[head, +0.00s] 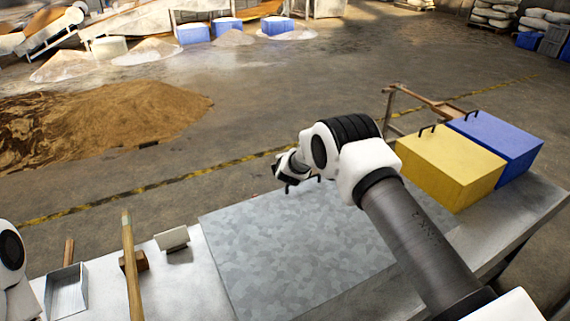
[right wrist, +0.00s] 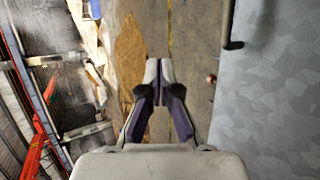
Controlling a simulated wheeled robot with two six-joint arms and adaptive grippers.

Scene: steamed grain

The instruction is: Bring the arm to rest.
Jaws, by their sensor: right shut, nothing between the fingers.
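My right arm (head: 405,230) reaches in from the lower right of the head view, over the grey mottled metal sheet on the table (head: 280,265). My right gripper (head: 300,188) is at the far edge of the sheet, small and partly hidden by its own wrist. In the right wrist view, its fingers (right wrist: 158,72) are closed together with nothing between them. A white part of my left arm (head: 10,262) shows at the left edge of the head view; its gripper is out of the picture.
A yellow box (head: 450,168) and a blue box (head: 497,145) stand on the table's right end. A brown grain pile (head: 120,115) is on the floor beyond.

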